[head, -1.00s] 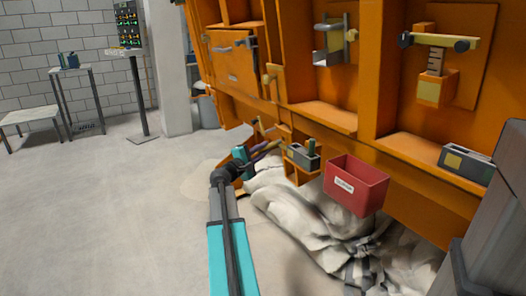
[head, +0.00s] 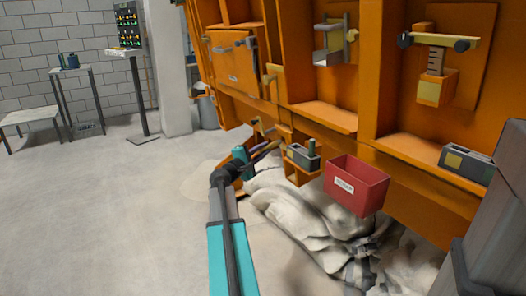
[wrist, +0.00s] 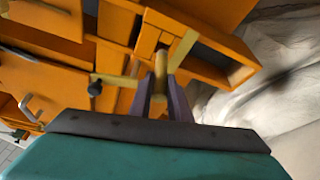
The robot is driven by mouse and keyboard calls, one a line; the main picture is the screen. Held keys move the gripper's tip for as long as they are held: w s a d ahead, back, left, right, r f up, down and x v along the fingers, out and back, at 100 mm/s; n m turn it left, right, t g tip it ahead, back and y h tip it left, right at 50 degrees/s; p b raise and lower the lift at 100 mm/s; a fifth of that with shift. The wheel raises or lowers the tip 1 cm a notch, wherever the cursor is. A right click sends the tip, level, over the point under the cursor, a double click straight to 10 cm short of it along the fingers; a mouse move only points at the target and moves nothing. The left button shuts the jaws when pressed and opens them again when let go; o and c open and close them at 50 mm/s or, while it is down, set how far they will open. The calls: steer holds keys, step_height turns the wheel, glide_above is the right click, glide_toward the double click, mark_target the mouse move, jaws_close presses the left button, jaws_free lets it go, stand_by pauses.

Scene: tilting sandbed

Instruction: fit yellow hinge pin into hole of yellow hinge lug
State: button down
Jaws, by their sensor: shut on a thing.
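In the wrist view the yellow hinge pin (wrist: 160,68) stands between the two grey-purple fingers of my gripper (wrist: 160,92), which is shut on it. The pin's far end points at an orange bracket (wrist: 150,38) on the orange frame. A flat yellow piece (wrist: 183,50) lies just right of the pin's far end; it may be the yellow hinge lug. I cannot tell whether the pin touches it, and no hole shows clearly. In the head view my gripper (head: 266,149) is beside the lower edge of the orange frame; the pin is too small to make out there.
A yellow bar with a black knob (wrist: 95,88) sticks out left of my fingers. Right of my gripper are a grey block holder (head: 302,156) and a red bin (head: 356,185). White sacks (head: 310,215) lie below.

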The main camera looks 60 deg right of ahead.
mark_target(274, 145)
steer(key=shift+s+d+r, duration=0.2)
steer(key=shift+s+d, duration=0.4)
steer(key=shift+d, duration=0.35)
steer(key=shift+s+d+r, duration=0.25)
steer(key=shift+s+d, duration=0.3)
steer(key=shift+d, duration=0.35)
steer(key=shift+s+d+r, duration=0.2)
steer(key=shift+s+d, duration=0.4)
steer(key=shift+d, duration=0.35)
stand_by(1.4)
steer(key=c, duration=1.6)
jaws_free()
steer(key=shift+f, duration=0.1)
steer(key=shift+p+v, duration=1.35)
steer(key=shift+v, duration=5.6)
